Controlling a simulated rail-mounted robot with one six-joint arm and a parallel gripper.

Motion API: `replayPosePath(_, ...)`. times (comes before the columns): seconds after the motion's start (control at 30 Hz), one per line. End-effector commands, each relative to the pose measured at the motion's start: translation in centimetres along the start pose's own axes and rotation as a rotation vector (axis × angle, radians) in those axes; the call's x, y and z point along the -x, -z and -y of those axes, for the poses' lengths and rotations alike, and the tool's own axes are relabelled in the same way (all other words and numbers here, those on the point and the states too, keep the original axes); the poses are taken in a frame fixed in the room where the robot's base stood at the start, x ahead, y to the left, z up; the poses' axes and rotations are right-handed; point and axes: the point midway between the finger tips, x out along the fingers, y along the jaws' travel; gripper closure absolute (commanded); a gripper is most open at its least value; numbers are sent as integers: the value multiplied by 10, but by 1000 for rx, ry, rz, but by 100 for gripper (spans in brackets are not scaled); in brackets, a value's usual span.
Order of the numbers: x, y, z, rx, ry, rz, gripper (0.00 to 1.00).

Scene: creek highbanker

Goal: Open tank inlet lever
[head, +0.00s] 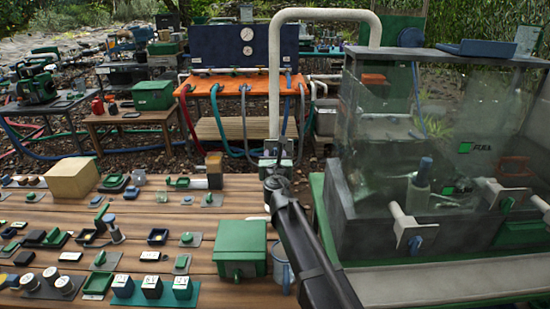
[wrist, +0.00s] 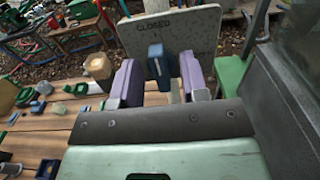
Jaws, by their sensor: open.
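The lever has a blue handle (wrist: 156,62) and stands upright in the wrist view, in front of a pale speckled plate (wrist: 190,32) marked "CLOSED". My gripper (wrist: 158,78) is open, with a purple finger on each side of the blue handle. The lever's base is hidden behind my gripper's body. In the head view my arm reaches to the foot of a pale upright pipe (head: 275,85), and the lever cannot be made out there.
A clear-walled tank (head: 440,140) with a dark frame stands close on the right. An orange bench (head: 240,88) with hoses stands behind.

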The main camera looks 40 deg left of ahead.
Motion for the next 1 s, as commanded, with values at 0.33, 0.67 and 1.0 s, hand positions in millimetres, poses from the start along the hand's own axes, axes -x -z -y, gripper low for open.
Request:
replayPosePath(0.33, 1, 0, 0, -1, 0, 0, 92)
replayPosePath(0.67, 1, 0, 0, -55, 1, 0, 92)
replayPosePath(1.0, 1, 0, 2, -286, 1, 0, 92)
